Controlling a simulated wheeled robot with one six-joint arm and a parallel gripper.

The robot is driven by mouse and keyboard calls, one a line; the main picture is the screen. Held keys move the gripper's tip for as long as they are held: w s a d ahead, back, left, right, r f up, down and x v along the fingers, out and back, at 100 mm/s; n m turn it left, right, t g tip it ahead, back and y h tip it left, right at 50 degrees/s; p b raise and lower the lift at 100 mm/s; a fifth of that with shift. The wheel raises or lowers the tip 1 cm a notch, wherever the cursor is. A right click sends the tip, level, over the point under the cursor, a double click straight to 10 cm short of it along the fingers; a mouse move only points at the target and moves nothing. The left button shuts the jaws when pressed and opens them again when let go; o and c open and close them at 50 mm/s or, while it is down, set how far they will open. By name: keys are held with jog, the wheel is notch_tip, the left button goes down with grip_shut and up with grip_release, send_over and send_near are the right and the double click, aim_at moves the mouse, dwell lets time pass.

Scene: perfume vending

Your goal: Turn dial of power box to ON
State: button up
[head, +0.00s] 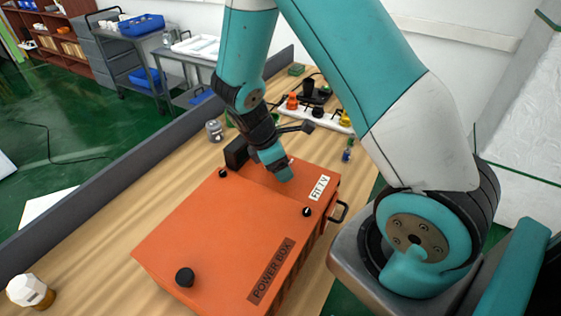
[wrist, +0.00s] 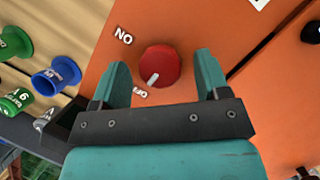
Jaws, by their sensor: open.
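The orange power box (head: 215,235) lies on the wooden table in the head view, with a POWER BOX label on it. My gripper (head: 282,174) is over its far end, pointing down, and hides the dial there. In the wrist view a red dial (wrist: 168,60) sits on the orange face. Its white pointer aims down-left at the OFF marking (wrist: 139,94). The ON marking (wrist: 123,35) is up-left of the dial and appears upside down. My gripper (wrist: 160,62) is open, with one finger on each side of the dial; contact is not visible.
Black knobs (head: 185,277) stick up from the box, and a black handle (head: 338,211) is on its right side. A white bottle (head: 30,291) stands at the near left. Blue (wrist: 57,76) and green spools (wrist: 15,43) lie left of the box in the wrist view.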

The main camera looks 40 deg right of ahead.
jog(key=c, duration=0.9)
jog(key=m, duration=0.2)
jog(key=m+g+y+p, duration=0.1)
jog(key=m, duration=0.1)
jog(key=shift+w+d+r+m, duration=0.1)
jog(key=shift+w+m, duration=0.1)
jog(key=shift+m, duration=0.1)
jog(key=m, duration=0.2)
jog(key=m+g+y, duration=0.1)
jog(key=m, duration=0.1)
jog(key=shift+w+d+m, duration=0.1)
jog(key=shift+d+m, duration=0.05)
jog(key=shift+m, duration=0.15)
jog(key=m+y, duration=0.1)
jog(key=m, duration=0.1)
jog(key=m+y, duration=0.1)
jog(key=m, duration=0.1)
jog(key=shift+d+g, duration=0.15)
jog(key=shift+g, duration=0.15)
jog(key=shift+d+m+y, duration=0.1)
jog(key=shift+m+y, duration=0.8)
jog(key=shift+m, duration=1.5)
